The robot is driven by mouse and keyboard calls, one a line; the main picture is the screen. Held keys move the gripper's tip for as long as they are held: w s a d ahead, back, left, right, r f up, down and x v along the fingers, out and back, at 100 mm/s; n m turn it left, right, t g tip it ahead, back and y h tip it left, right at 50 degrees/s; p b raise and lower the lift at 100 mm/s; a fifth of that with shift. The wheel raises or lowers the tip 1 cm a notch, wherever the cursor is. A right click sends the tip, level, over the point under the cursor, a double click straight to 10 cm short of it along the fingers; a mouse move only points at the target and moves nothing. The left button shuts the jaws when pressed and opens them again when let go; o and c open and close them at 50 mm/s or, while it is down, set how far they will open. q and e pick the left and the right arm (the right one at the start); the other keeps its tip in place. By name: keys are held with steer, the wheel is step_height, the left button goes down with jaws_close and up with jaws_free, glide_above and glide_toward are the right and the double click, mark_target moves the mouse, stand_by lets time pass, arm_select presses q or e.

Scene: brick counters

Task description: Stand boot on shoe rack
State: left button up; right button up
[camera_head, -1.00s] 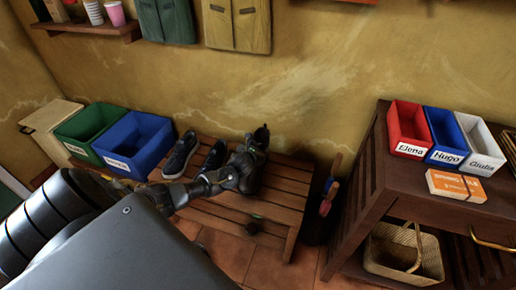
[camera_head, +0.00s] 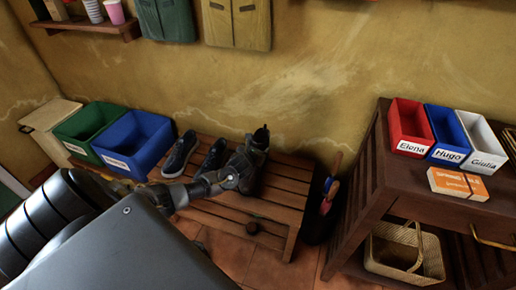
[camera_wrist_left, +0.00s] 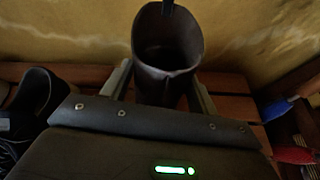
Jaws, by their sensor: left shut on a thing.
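A dark boot (camera_head: 254,152) stands upright, or nearly so, at the slatted wooden shoe rack (camera_head: 286,184), to the right of a pair of dark shoes. My left gripper (camera_head: 238,176) is at the boot from the front left and shut on it. In the left wrist view the boot's open top (camera_wrist_left: 168,52) faces up between the two fingers (camera_wrist_left: 162,88). The sole is hidden in both views, so I cannot tell whether it touches the slats. My right gripper is not in view.
Two dark shoes (camera_head: 181,153) (camera_head: 213,158) sit left of the boot. Blue (camera_head: 133,144) and green (camera_head: 82,140) bins stand further left. A dark stand with colourful items (camera_head: 328,195) is at the rack's right end. The rack's right slats are bare. The wall (camera_head: 300,90) is close behind.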

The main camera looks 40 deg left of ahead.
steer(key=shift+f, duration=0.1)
arm_select(q)
steer(key=o, duration=1.7)
steer(key=shift+o, duration=0.2)
steer(key=shift+f, duration=0.1)
steer(key=p+v, duration=0.2)
steer(key=v, duration=0.9)
steer(key=shift+p, duration=0.35)
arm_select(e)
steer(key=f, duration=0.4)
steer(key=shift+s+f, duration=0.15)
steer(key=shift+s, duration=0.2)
arm_select(q)
steer(key=shift+w, duration=0.15)
